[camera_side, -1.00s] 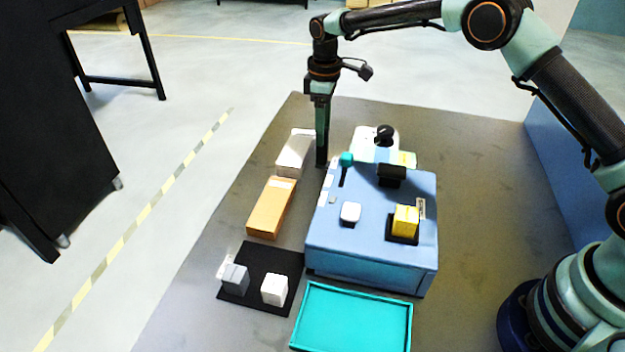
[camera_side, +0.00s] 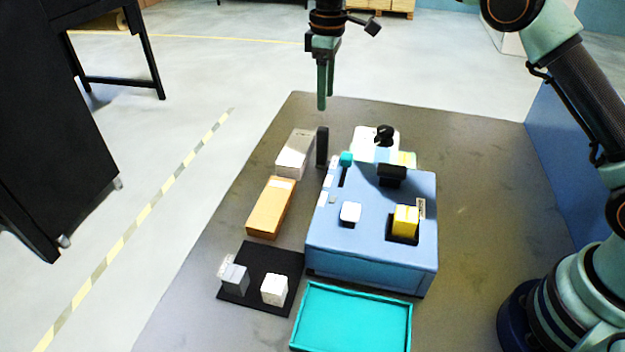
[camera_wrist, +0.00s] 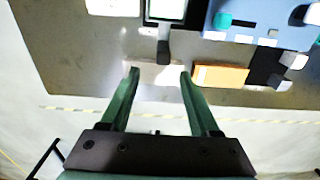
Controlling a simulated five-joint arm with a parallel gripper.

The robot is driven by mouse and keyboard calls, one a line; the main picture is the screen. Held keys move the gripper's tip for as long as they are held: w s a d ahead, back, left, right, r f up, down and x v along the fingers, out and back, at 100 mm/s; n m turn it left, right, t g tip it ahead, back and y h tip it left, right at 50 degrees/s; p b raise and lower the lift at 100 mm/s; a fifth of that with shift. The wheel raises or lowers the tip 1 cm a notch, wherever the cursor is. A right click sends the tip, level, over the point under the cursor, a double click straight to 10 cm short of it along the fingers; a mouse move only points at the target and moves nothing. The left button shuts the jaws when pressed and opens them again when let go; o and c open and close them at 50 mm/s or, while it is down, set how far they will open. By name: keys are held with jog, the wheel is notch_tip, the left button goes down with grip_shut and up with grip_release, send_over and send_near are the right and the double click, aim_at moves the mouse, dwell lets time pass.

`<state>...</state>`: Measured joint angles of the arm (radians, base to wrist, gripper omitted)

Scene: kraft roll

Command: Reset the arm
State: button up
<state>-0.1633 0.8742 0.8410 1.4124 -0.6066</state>
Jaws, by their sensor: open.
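My gripper (camera_side: 322,107) hangs above the far left part of the work table, fingers pointing down. It is open and empty; both fingers show apart in the wrist view (camera_wrist: 160,72). A dark upright block (camera_side: 322,147) stands on the table below the fingertips, apart from them. The block also shows in the wrist view (camera_wrist: 163,52), ahead of the gap between the fingers.
A blue machine box (camera_side: 370,250) with a yellow block (camera_side: 405,221) stands mid-table. A white-grey box (camera_side: 294,155), an orange box (camera_side: 270,207), a black mat (camera_side: 252,292) with small blocks and a teal tray (camera_side: 352,345) lie around it. Space above the table is free.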

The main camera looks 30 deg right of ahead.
jog(key=s+d+r+m+t, duration=0.35)
jog(key=s+d+r, duration=0.25)
jog(key=s+r, duration=0.55)
jog(key=s+d+f+m+t, duration=0.1)
jog(key=s+f+m, duration=0.1)
jog(key=s, duration=0.5)
jog(key=s+d+f+m+t, duration=0.1)
jog(key=s+d+f+m, duration=0.1)
jog(key=s, duration=0.6)
jog(key=shift+f+m, duration=0.15)
jog(key=shift+m, duration=0.5)
